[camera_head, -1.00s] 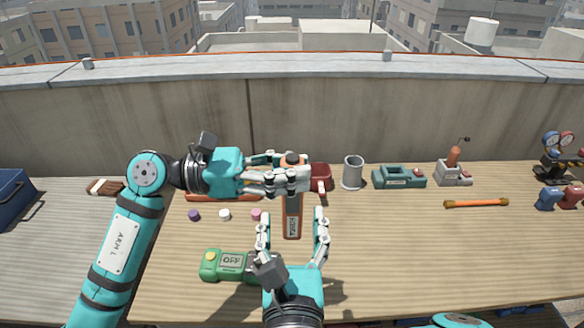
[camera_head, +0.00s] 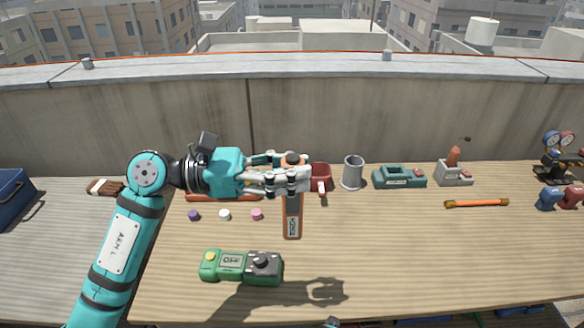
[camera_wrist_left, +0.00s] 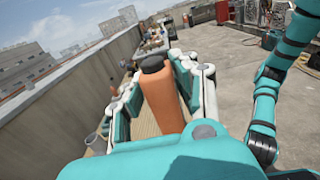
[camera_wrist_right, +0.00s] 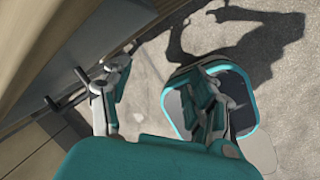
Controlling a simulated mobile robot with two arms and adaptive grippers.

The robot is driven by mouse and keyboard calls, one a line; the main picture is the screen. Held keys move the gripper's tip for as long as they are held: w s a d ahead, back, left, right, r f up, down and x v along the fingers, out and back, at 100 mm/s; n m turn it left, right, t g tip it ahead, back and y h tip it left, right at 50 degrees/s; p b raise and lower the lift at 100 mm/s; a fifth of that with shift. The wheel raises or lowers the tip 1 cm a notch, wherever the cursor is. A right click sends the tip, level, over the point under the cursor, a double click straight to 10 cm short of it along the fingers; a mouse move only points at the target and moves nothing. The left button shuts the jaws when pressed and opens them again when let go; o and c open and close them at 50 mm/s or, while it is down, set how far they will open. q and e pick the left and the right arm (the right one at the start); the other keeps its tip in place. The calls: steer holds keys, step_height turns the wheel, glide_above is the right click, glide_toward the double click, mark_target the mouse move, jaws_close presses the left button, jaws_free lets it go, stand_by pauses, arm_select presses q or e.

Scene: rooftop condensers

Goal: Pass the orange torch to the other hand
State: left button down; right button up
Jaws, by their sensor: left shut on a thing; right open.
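The orange torch (camera_head: 292,217) hangs roughly upright over the bench, its dark cap at the top and a label on its lower body. My left gripper (camera_head: 290,178) is shut around its upper part, from the left. In the left wrist view the torch (camera_wrist_left: 162,100) stands between the fingers of my left gripper (camera_wrist_left: 165,85), and its black end shows. My right gripper (camera_wrist_right: 162,85) shows in the right wrist view, open and empty beside the bench edge, above the rooftop floor. It is apart from the torch.
A green meter (camera_head: 222,266) lies on the bench (camera_head: 420,260) near the front. Purple, white and pink caps (camera_head: 256,214) lie behind it. A dark red item (camera_head: 321,176), a grey cup (camera_head: 353,172) and a teal device (camera_head: 399,177) stand behind. The bench's front right is clear.

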steer(key=s+d+f+m, duration=0.2)
steer(key=d+f+m, duration=0.45)
steer(key=f, duration=0.35)
steer(key=s+d+f+m, duration=0.3)
steer(key=d+f+m, duration=0.3)
steer(key=f, duration=0.4)
steer(key=s+d+f+m, duration=0.2)
steer(key=s+f+m, duration=0.1)
steer(key=s, duration=0.4)
steer(key=s+d+f+m+g+h, duration=0.1)
steer(key=s+d+f+m, duration=0.2)
steer(key=s, duration=0.5)
steer(key=s+d+f+m, duration=0.2)
steer(key=s+f+m, duration=0.2)
steer(key=s, duration=0.4)
steer(key=shift+d+m+g+h, duration=0.25)
steer(key=shift+m+g+h, duration=0.05)
steer(key=shift+m, duration=0.55)
steer(key=shift+a+f, duration=0.1)
steer(key=shift+f, duration=0.05)
